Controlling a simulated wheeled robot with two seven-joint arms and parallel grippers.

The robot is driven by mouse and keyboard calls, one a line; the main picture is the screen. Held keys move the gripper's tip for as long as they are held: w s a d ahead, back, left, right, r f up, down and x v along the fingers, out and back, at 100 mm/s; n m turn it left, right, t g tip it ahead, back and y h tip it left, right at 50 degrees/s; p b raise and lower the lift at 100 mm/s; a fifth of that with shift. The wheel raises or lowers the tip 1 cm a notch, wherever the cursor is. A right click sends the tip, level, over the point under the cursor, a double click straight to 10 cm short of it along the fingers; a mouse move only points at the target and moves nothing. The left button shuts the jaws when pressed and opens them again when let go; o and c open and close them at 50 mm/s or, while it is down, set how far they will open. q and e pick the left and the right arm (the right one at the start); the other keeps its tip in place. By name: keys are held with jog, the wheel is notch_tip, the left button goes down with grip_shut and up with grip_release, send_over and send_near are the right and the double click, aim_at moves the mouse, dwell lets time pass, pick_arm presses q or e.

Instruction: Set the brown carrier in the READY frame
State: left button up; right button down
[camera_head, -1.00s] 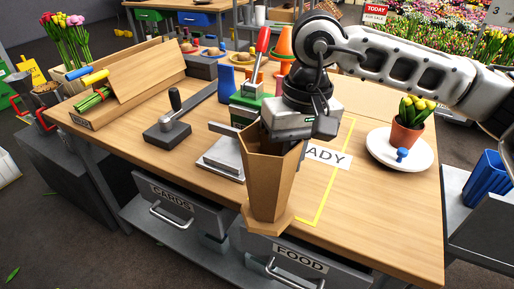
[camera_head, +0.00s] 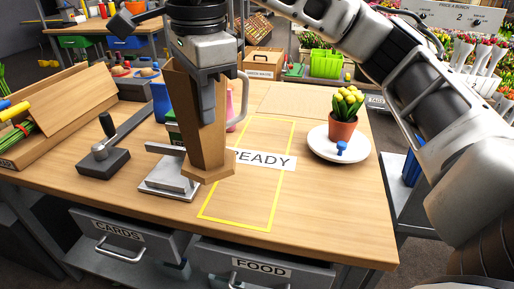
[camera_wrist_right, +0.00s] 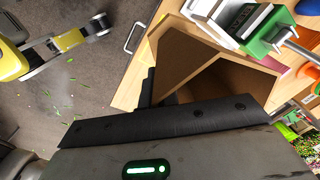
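The brown carrier (camera_head: 196,125) is a tall, open-topped paper-brown holder with a wider flat base. My right gripper (camera_head: 208,95) is shut on its upper part, and the carrier hangs nearly upright, slightly tilted. Its base overlaps the left part of the yellow READY frame (camera_head: 279,172) in the head view and covers the start of the READY label (camera_head: 270,160). The gap between base and table is hard to judge. In the right wrist view the carrier (camera_wrist_right: 183,62) shows its empty inside beside a dark finger. My left gripper is not in view.
A grey metal stand (camera_head: 168,185) is close left of the carrier, with a black-handled lever tool (camera_head: 103,160) beyond. A white plate (camera_head: 325,152) with a potted tulip (camera_head: 343,129) stands right of the frame. The frame's middle and front are bare.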

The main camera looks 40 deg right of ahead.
jog(key=w+d+f, duration=0.3)
jog(key=d+f, duration=0.8)
jog(key=f, duration=0.1)
jog(key=shift+w+d+f, duration=0.15)
jog(key=shift+w+d, duration=0.2)
jog(key=shift+f, duration=0.1)
jog(key=shift+f, duration=0.15)
jog(key=c, duration=1.7)
grip_release()
